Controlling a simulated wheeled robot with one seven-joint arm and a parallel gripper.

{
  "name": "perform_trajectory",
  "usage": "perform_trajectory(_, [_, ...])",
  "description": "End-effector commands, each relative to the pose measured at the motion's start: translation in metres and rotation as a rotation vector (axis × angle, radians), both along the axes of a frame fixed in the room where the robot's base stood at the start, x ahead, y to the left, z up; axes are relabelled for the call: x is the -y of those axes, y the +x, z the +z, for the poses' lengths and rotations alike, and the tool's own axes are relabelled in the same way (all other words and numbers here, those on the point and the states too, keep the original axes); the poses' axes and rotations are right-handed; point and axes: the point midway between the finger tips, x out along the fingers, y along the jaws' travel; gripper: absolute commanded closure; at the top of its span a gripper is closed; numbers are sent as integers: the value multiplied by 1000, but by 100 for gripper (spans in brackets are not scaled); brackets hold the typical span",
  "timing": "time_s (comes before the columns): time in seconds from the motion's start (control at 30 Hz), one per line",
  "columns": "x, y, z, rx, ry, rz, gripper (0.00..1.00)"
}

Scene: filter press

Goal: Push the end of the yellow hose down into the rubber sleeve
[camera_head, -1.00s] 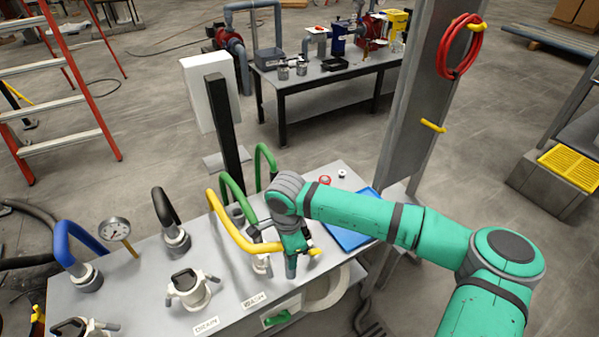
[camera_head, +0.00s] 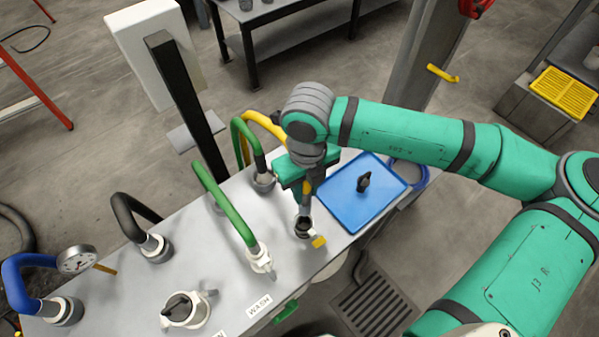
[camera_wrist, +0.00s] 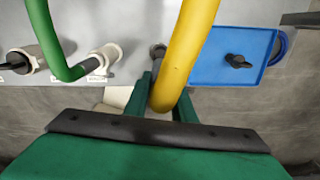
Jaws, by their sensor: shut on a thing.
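The yellow hose (camera_head: 262,122) arches behind my wrist in the head view. It crosses the wrist view from the top down to my fingers (camera_wrist: 190,50). My gripper (camera_head: 304,192) is shut on the hose, pointing down over the bench.
A green hose (camera_head: 222,200) runs to a white fitting by the WASH label, left of my gripper. A blue tray (camera_head: 345,207) with a black knob lies to the right. A black post (camera_head: 185,100) stands behind. Black and blue hoses and a gauge (camera_head: 77,260) are farther left.

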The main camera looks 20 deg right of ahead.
Motion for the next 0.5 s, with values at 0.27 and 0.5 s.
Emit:
perform_trajectory(0.27, [2,-2,-20,-3,3,-16,100])
perform_trajectory(0.5, [1,-1,-47,0,2,-12,100])
